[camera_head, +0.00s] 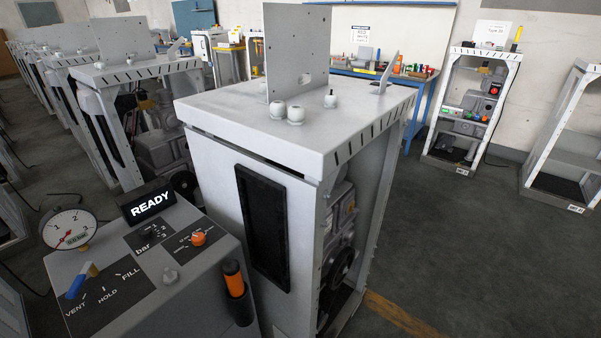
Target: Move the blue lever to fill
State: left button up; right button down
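The blue lever (78,284) is on the grey control console at the lower left. It sits on a dark plate (105,295) marked VENT, HOLD and FILL from left to right. The lever has a light upper part and its blue end lies toward the VENT mark, away from FILL. A round gauge (69,230) stands behind it with its needle pointing to the lower left. A display (147,203) beside it reads READY. Neither of my grippers shows in the head view.
An orange knob (198,239) and an orange-handled tool in a dark holder (234,280) are on the console. A large grey dispenser frame (300,120) stands right of it. More frames and a workbench (427,90) stand behind.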

aim_at(89, 267)
jog(key=u, duration=1.7)
jog(key=k+l+z, duration=0.1)
jog(key=z, duration=0.25)
